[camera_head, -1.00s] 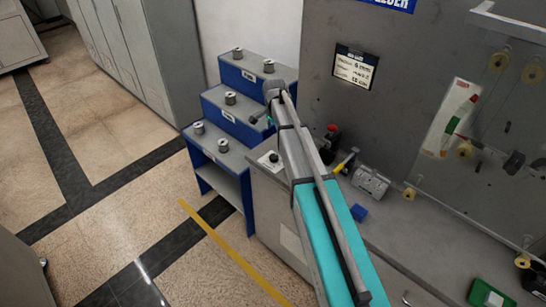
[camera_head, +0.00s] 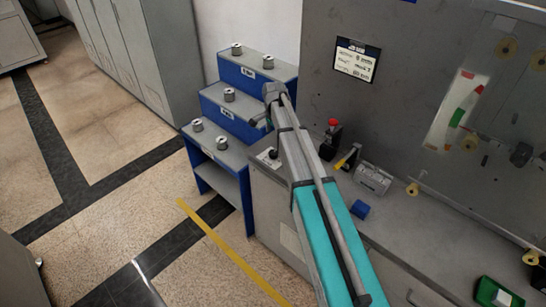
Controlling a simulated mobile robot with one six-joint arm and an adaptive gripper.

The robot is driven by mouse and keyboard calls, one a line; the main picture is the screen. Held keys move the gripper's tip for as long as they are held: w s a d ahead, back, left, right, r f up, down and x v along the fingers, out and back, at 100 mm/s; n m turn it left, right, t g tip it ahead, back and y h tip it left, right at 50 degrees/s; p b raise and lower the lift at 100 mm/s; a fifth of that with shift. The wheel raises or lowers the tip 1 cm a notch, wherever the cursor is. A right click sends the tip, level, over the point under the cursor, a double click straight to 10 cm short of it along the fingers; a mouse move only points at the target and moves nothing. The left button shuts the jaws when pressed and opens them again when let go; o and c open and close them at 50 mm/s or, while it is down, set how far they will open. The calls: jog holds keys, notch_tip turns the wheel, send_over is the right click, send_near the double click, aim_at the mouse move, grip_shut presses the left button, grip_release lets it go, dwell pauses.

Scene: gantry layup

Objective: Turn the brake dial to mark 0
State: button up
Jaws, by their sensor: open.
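A small black knob on a pale plate (camera_head: 270,155), which may be the brake dial, sits on top of the grey cabinet at the near left end of the bench. Its marks are too small to read. My gripper (camera_head: 259,121) is at the far end of my arm, above and a little left of that knob and apart from it in the picture. My arm link hides much of the gripper, and its fingers are hardly visible. I see nothing held in it.
Blue stepped shelves (camera_head: 222,125) with several metal spools stand behind the gripper. A red-topped black device (camera_head: 331,140), a yellow-handled tool (camera_head: 347,158), a grey block (camera_head: 373,179) and a blue block (camera_head: 360,209) lie along the bench. A grey upright panel (camera_head: 420,80) stands behind.

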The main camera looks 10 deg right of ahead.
aim_at(274, 152)
jog(key=shift+f+b, duration=4.75)
jog(key=shift+f, duration=0.25)
jog(key=c, duration=1.1)
jog(key=shift+c, duration=0.2)
jog(key=shift+n, duration=0.3)
